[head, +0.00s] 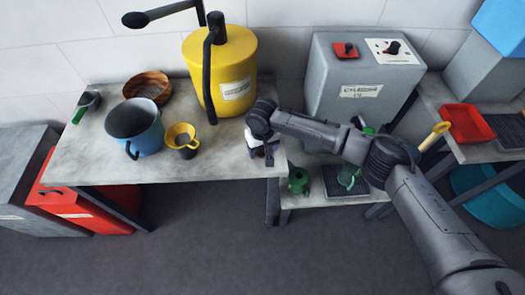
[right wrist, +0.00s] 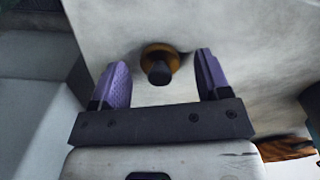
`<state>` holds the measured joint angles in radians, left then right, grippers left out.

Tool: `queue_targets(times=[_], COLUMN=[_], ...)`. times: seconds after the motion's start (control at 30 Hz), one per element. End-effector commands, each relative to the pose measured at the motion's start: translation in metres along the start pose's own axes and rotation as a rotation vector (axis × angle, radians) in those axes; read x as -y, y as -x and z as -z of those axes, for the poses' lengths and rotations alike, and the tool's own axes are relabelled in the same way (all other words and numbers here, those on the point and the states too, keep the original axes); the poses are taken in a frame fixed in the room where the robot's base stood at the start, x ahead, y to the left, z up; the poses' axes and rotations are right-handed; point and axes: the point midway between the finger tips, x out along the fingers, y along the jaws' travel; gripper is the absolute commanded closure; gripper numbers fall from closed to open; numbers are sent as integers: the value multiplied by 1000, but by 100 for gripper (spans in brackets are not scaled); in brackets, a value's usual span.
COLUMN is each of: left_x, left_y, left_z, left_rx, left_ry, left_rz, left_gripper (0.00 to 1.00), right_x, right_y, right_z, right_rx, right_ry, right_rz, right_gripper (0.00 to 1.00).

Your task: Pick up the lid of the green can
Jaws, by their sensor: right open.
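A small green can (head: 298,181) stands on the low shelf below and right of the table's right end. My right gripper (head: 262,151) is at the table's right end, pointing down. In its wrist view, the open purple-padded fingers (right wrist: 163,80) stand on either side of the knobbed piece, apart from it. My left gripper is not in view.
The table (head: 205,165) holds a yellow can (head: 232,70), a blue pot (head: 136,130), a small yellow cup (head: 181,138) and a wooden bowl (head: 150,86). A grey box (head: 350,105) stands behind my right arm. Another green item (head: 348,177) is on the low shelf.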

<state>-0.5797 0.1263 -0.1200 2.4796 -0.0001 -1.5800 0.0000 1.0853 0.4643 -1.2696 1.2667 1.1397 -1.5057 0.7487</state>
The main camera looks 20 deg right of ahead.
Motion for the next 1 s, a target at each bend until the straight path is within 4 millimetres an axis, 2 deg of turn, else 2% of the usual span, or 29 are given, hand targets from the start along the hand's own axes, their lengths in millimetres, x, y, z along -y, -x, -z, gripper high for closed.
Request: queue_targets(times=[0.07, 0.57, 0.83, 1.0], left_x=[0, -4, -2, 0], left_y=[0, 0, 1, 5], left_z=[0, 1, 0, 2], left_rx=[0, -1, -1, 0], left_ry=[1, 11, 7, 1], left_rz=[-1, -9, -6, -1], left_gripper=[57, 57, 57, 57], right_x=[0, 0, 0, 0], right_y=[0, 1, 2, 12], right_z=[0, 0, 0, 0], right_rx=[0, 0, 0, -1], right_ry=[0, 0, 0, 0], right_rz=[0, 0, 0, 1], right_gripper=[32, 80, 81, 81])
